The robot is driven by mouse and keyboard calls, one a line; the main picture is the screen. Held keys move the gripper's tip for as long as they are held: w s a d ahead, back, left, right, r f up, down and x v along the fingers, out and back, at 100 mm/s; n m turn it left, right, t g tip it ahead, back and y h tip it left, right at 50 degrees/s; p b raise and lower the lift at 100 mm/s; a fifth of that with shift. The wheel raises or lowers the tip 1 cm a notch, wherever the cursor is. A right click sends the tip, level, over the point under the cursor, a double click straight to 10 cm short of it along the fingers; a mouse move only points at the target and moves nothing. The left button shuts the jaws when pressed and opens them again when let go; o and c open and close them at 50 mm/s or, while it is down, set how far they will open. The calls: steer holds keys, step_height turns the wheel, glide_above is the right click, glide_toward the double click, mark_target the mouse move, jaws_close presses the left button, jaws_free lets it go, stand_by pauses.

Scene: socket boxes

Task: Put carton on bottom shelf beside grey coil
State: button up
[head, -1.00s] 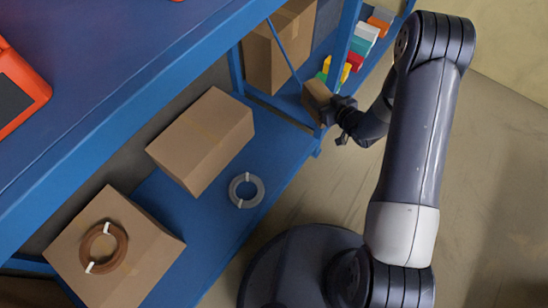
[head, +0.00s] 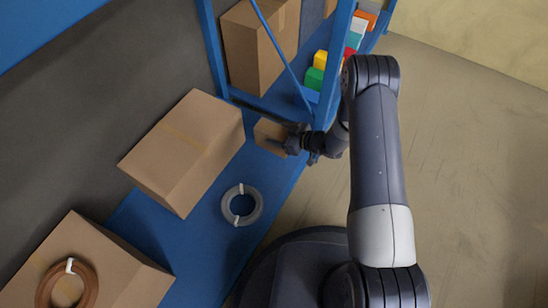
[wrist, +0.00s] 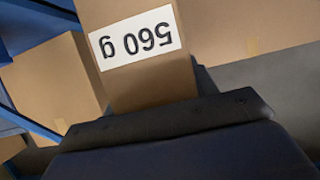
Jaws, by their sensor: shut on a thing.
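My gripper (head: 298,143) is shut on a small brown carton (head: 269,134) at the right end of the blue bottom shelf (head: 212,235). In the wrist view the carton (wrist: 138,62) fills the upper middle and bears a white label reading "560 g", upside down. Whether its underside touches the shelf I cannot tell. The grey coil (head: 242,205) lies flat on the shelf near its front edge, to the lower left of the carton and apart from it. Bare blue shelf shows between them.
A large brown box (head: 185,150) stands behind the grey coil. Another box (head: 110,265) at lower left carries a brown coil (head: 68,284). A blue post (head: 335,65) rises close to my gripper. A tall box (head: 255,50) and small coloured boxes (head: 316,70) stand beyond it.

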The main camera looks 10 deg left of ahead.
step_height(320, 180, down, 9)
steer(key=b, duration=0.3)
steer(key=shift+f+b, duration=0.1)
steer(key=shift+b, duration=0.25)
steer(key=shift+f, duration=0.25)
steer(key=o, duration=1.4)
steer(key=shift+r, duration=0.2)
steer(key=p+v, duration=0.3)
steer(key=v, duration=0.9)
steer(key=shift+p, duration=0.4)
